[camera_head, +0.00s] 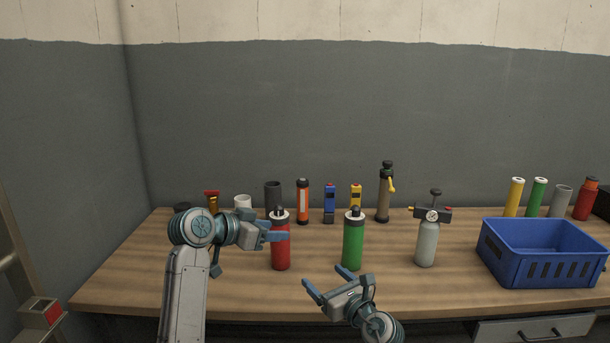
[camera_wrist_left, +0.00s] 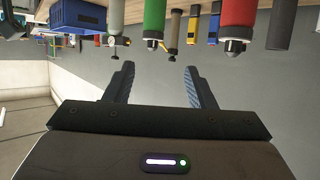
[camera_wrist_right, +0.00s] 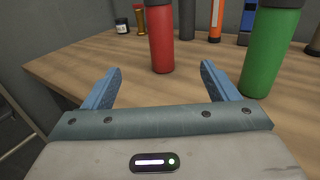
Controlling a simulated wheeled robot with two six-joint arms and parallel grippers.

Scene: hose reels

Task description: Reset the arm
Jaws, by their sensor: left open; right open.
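My left gripper (camera_head: 275,232) is in front of the red bottle (camera_head: 281,248) in the head view, its fingers pointing right. In the left wrist view its jaws (camera_wrist_left: 160,85) are apart with nothing between them, and the picture is upside down. My right gripper (camera_head: 322,288) is low at the table's front edge, left of centre-right. In the right wrist view its jaws (camera_wrist_right: 160,85) are apart and empty, with the red bottle (camera_wrist_right: 161,40) beyond them and the green bottle (camera_wrist_right: 270,50) to the right.
The wooden table (camera_head: 130,282) holds a green bottle (camera_head: 352,245), a grey gas cylinder with gauge (camera_head: 427,245) and a blue basket (camera_head: 545,275). Several torches, tubes and a hand pump (camera_head: 384,200) stand along the back. A drawer (camera_head: 535,329) is below the right side.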

